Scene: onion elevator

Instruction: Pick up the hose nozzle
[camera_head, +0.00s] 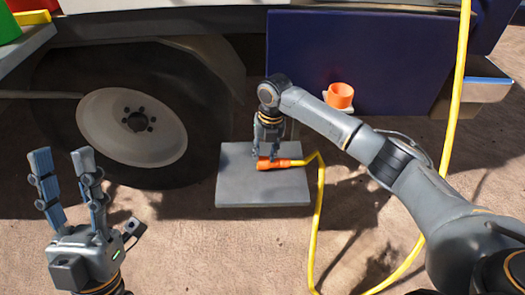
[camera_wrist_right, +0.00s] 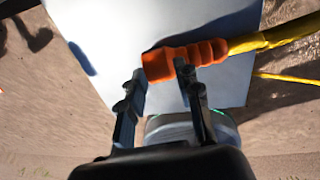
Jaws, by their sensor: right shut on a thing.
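The orange hose nozzle (camera_head: 268,164) lies on a grey slab on the ground in the head view, with the yellow hose (camera_head: 321,200) running from its right end. My right gripper (camera_head: 267,157) reaches down onto the nozzle and is shut on it. In the right wrist view the nozzle (camera_wrist_right: 185,60) sits at the fingertips of my right gripper (camera_wrist_right: 160,78), with the yellow hose (camera_wrist_right: 262,40) leading off to the upper right. My left gripper (camera_head: 62,160) is open and empty at the lower left of the head view, fingers pointing up, far from the nozzle.
The grey slab (camera_head: 240,190) lies on bare brown ground. A vehicle wheel (camera_head: 132,125) stands at the left, and a dark blue panel (camera_head: 390,60) rises behind. An orange cup-shaped holder (camera_head: 340,95) is mounted near the panel. The hose loops at the right by my right arm.

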